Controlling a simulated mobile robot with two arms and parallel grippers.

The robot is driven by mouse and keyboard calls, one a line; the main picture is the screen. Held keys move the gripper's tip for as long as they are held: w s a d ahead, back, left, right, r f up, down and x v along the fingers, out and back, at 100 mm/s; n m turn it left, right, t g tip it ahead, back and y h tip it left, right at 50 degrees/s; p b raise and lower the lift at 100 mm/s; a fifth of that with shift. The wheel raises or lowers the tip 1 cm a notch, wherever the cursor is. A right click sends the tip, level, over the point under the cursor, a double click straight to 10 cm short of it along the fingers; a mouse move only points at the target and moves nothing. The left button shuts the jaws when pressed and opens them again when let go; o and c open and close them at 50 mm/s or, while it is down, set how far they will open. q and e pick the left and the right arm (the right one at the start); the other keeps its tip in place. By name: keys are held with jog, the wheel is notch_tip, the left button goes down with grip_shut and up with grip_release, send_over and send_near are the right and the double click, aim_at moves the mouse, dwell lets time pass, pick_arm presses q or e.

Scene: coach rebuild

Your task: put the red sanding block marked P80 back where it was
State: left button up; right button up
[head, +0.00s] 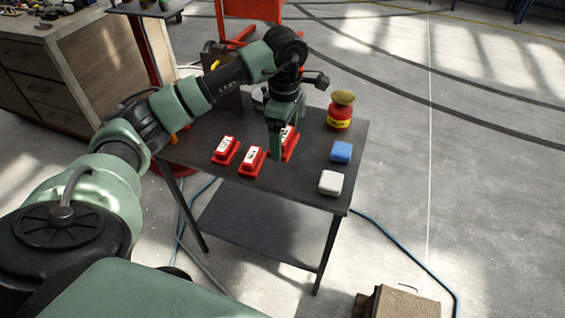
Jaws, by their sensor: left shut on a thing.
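Three red sanding blocks with white labels are at the dark table (322,195). One red block (226,150) is at the left and another red block (251,161) is in the middle near the front edge. My left gripper (277,150) points down over the table and is shut on the third red block (290,144), which it partly hides. I cannot tell whether this block touches the tabletop. The label marks are too small to read, so I cannot tell which block is P80. My right gripper is not in view.
A blue block (341,152) and a white block (330,183) lie on the table's right side. A red and yellow container (340,113) stands behind them. A wooden cabinet (60,85) stands at the left. A brown box (398,303) is on the floor at the front right.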

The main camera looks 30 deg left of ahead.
aim_at(284, 175)
pick_arm(q)
notch_tip(284, 175, down, 11)
jog(key=shift+r+p, duration=0.1)
jog(key=shift+p, duration=0.6)
jog(key=shift+f, duration=0.25)
jog(key=o, duration=1)
jog(key=shift+r, duration=0.15)
jog(key=shift+r, duration=0.2)
notch_tip(284, 175, up, 10)
jog(key=shift+r+b, duration=0.25)
jog(key=shift+b, duration=0.9)
jog(key=shift+r, duration=0.6)
